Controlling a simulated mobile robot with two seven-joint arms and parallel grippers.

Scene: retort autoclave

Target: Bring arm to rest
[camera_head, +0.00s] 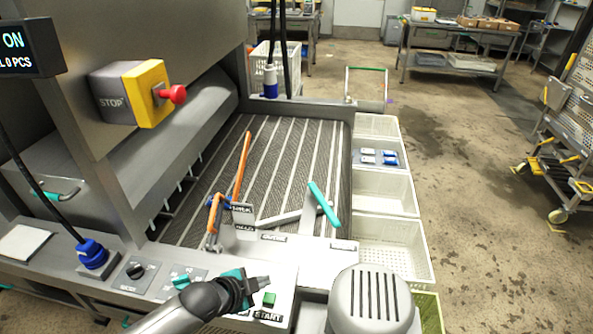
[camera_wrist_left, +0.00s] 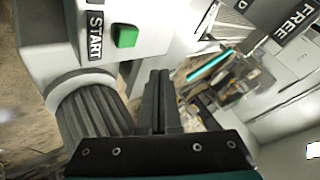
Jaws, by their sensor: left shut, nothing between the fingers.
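My left gripper (camera_head: 262,283) comes in from the bottom left of the head view, over the front ledge of the machine. Its fingers are shut with nothing between them. The green START button (camera_head: 269,299) is just below the fingertips in the head view. In the left wrist view the shut fingers (camera_wrist_left: 160,100) point up the picture, and the green button (camera_wrist_left: 125,36) is to their left, apart from them. My right gripper is in neither view.
A ribbed grey motor housing (camera_head: 370,300) stands right of the gripper. Behind are a teal-handled lever (camera_head: 324,205), an orange bar (camera_head: 242,165) and a striped conveyor bed (camera_head: 290,150). White crates (camera_head: 425,262) line the right side. A red stop button (camera_head: 177,94) sticks out at upper left.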

